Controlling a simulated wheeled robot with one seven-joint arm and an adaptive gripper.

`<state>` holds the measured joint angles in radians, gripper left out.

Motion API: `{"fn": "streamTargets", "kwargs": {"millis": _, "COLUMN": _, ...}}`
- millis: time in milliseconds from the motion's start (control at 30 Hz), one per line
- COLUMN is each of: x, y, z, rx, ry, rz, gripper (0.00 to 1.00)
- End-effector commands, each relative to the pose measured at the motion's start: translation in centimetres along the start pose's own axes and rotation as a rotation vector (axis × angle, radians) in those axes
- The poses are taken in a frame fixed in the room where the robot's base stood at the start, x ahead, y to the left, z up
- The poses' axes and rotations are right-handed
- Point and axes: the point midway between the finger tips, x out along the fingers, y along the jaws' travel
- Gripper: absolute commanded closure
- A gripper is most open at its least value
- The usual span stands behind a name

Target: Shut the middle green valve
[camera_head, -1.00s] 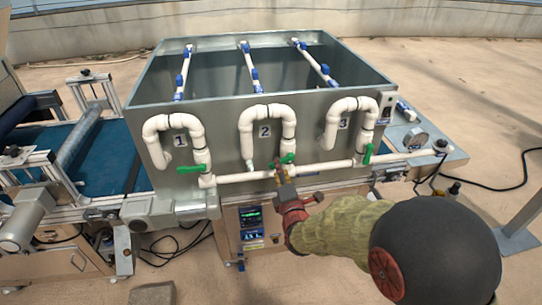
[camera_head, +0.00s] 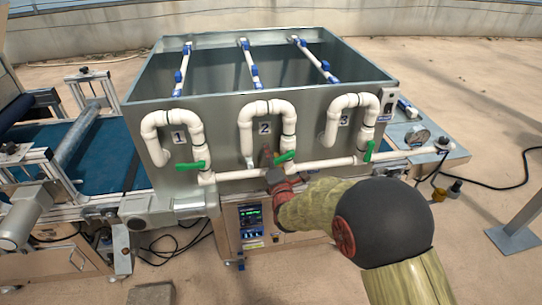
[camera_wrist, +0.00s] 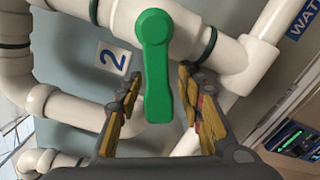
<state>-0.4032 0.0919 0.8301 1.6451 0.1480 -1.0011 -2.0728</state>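The middle green valve (camera_head: 285,156) sits on the white pipe below label 2 on the grey tank. In the head view its handle points left and slightly down. In the wrist view the green handle (camera_wrist: 156,68) runs from its round pivot down towards my gripper (camera_wrist: 163,105). My gripper is open, with one yellow-padded finger on each side of the handle's free end. Gaps show between the handle and both fingers. In the head view my gripper (camera_head: 267,158) is just left of the handle, its fingers small and partly unclear.
A left green valve (camera_head: 191,166) and a right green valve (camera_head: 368,151) are on the same pipework. The white horizontal pipe (camera_head: 325,166) runs close by. A control panel (camera_head: 250,219) is below. The label 2 plate (camera_wrist: 113,58) is behind the left finger.

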Motion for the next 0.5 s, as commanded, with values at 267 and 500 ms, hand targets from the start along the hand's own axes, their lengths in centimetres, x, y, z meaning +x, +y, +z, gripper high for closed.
{"fn": "streamTargets", "kwargs": {"millis": 267, "x": 0.01, "y": 0.04, "z": 0.01, "rx": 0.0, "ry": 0.0, "rz": 0.0, "gripper": 0.66}}
{"fn": "streamTargets", "kwargs": {"millis": 500, "x": -0.01, "y": 0.04, "z": 0.01, "rx": 0.0, "ry": 0.0, "rz": 0.0, "gripper": 0.8}}
